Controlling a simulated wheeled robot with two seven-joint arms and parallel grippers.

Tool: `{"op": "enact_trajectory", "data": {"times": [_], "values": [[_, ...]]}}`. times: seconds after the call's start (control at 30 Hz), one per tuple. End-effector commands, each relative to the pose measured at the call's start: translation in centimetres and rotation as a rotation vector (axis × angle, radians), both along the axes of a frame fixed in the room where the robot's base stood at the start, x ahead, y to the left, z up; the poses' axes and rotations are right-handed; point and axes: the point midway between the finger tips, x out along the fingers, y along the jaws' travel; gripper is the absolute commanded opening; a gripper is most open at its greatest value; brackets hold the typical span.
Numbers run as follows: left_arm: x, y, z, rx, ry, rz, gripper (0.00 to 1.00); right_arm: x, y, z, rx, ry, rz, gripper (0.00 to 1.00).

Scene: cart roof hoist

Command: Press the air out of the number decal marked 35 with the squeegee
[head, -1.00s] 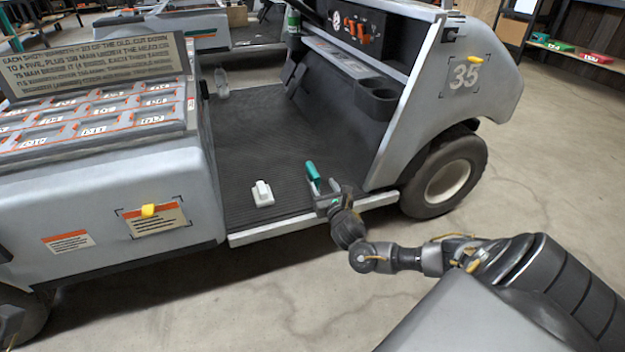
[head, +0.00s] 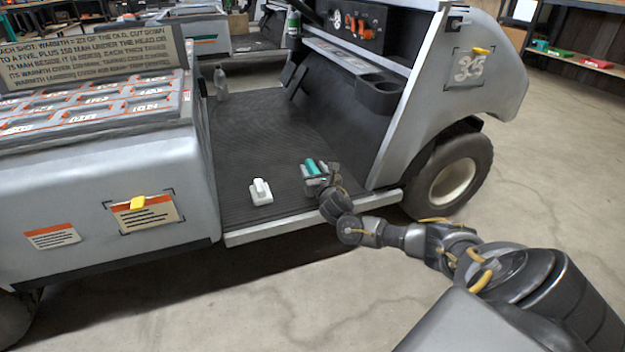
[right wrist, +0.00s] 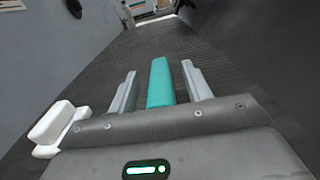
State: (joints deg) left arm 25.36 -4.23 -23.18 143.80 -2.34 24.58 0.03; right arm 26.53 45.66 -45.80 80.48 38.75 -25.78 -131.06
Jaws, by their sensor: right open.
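The number decal (head: 467,69) marked 35 is on the cart's grey rear side panel, inside dark corner marks; its numerals look blurred or uneven. A teal bar-shaped tool (head: 311,166) lies on the ribbed cart floor near the sill. A white block with a raised grip (head: 261,192) stands to its left. I cannot tell for sure which is the squeegee. My right gripper (head: 313,168) is open at the teal tool. In the right wrist view the teal tool (right wrist: 161,84) lies between the fingers, with gaps both sides. My left gripper is not in view.
A yellow tab (head: 481,50) sits at the decal's top edge. Another yellow tab (head: 138,203) is on a framed label on the front panel. The sill (head: 270,231), rear wheel (head: 452,184) and cup holder (head: 378,92) are near my arm. The concrete floor at right is open.

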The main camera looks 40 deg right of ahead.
Motion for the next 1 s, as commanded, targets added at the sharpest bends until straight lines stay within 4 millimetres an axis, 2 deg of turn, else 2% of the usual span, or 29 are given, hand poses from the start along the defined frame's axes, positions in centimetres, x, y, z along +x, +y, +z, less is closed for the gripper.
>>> {"op": "enact_trajectory", "data": {"times": [0.13, 0.17, 0.5, 0.8, 0.97, 1.0], "values": [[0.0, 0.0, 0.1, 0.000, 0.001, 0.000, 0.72, 0.0, 0.0, 0.1, 0.000, 0.000, 0.000, 0.49], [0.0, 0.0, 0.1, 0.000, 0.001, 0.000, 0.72, 0.0, 0.0, 0.1, 0.000, 0.000, 0.000, 0.46], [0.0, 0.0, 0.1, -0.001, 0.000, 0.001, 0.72, 0.0, 0.0, 0.1, -0.001, 0.000, 0.001, 0.02], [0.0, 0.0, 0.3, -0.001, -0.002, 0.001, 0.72, 0.0, 0.1, 0.3, 0.000, 0.000, 0.001, 0.00], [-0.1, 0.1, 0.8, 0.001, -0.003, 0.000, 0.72, 0.0, 0.0, 1.5, 0.000, -0.001, 0.000, 0.00], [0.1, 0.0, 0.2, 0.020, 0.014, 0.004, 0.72, 0.0, 0.0, 2.0, 0.000, -0.001, 0.000, 0.00]]}}
